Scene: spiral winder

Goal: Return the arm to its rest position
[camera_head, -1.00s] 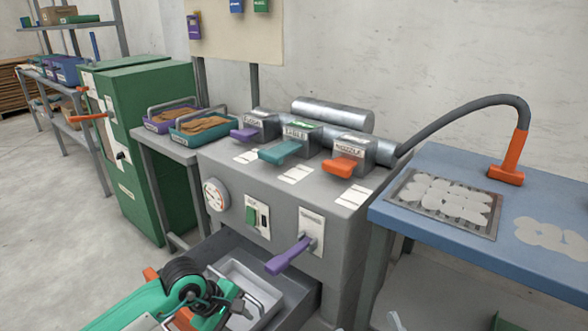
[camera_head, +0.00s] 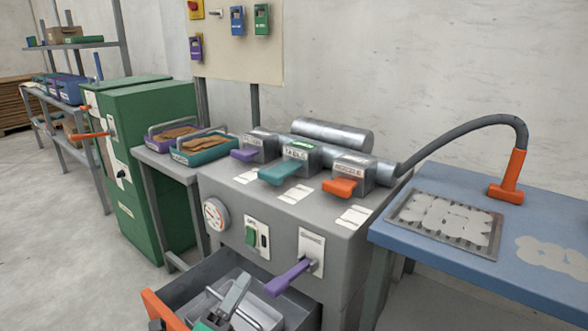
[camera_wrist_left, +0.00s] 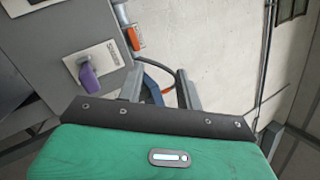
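My left gripper (camera_head: 235,297) shows at the bottom edge of the head view, low in front of the winder; most of it is cut off. In the left wrist view two grey fingers (camera_wrist_left: 160,88) stand apart with nothing between them, above the green wrist housing. An orange bar (camera_head: 160,308), which looks like the drawer's handle, lies just left of the gripper. The open drawer (camera_head: 180,290) is beside and behind it. I cannot tell whether the gripper touches either. My right gripper is not in view.
A light grey tray with a wire handle (camera_head: 262,318) sits in the drawer. A purple lever (camera_head: 287,279) sticks out from the winder's grey front (camera_head: 350,262). A blue table (camera_head: 555,220) stands at right, a green cabinet (camera_head: 150,160) at left. The floor at left is clear.

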